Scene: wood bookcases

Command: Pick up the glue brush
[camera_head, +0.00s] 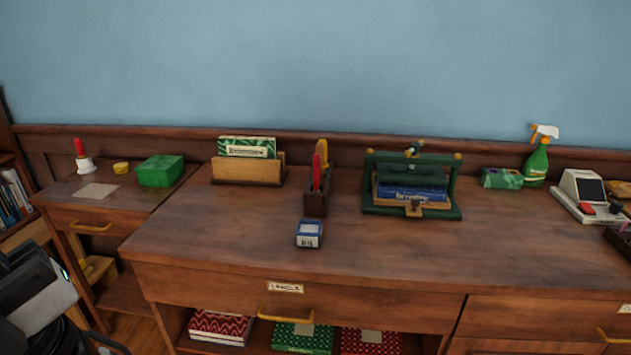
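No brush shows its bristles, so I cannot tell for sure which thing is the glue brush. A dark wooden holder (316,203) stands upright mid-desk, with a red handle (317,172) and a yellow-orange handle (323,152) rising from it; their lower ends are hidden. On the lower desk at the left, a red upright handle (79,147) rises from a small white base or pot (85,165). Black and white parts of my arm show at the lower left edge, well apart from these things. My gripper's fingertips are not in view.
A blue-and-white small box (309,234) stands just in front of the holder. A green press (412,208) with a blue book is to its right, a wooden card rack (233,171) to its left. A green box (160,171) sits near the white pot. The desk's front is mostly clear.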

